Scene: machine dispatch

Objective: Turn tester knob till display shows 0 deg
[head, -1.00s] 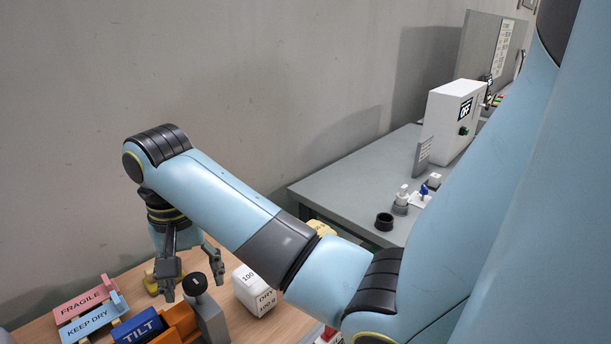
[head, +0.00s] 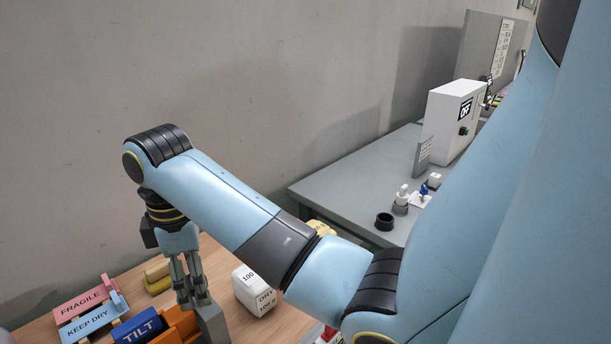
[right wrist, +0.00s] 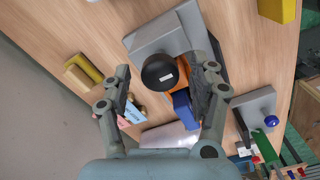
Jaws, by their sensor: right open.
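The tester is a grey block (head: 213,324) on the wooden table, at the lower left of the head view. Its round black knob (right wrist: 159,71) with a small white mark shows in the right wrist view, but the gripper hides it in the head view. My right gripper (head: 194,303) points down over the tester. In the right wrist view its open fingers (right wrist: 162,76) lie on either side of the knob; I cannot tell whether they touch it. I see no angle reading on the tester. My left gripper is not in view.
An orange part (head: 180,325) and a blue TILT block (head: 139,326) are close beside the tester. A white cube-like DRY block (head: 254,290) stands to the right. FRAGILE and KEEP DRY pieces (head: 88,318) lie left.

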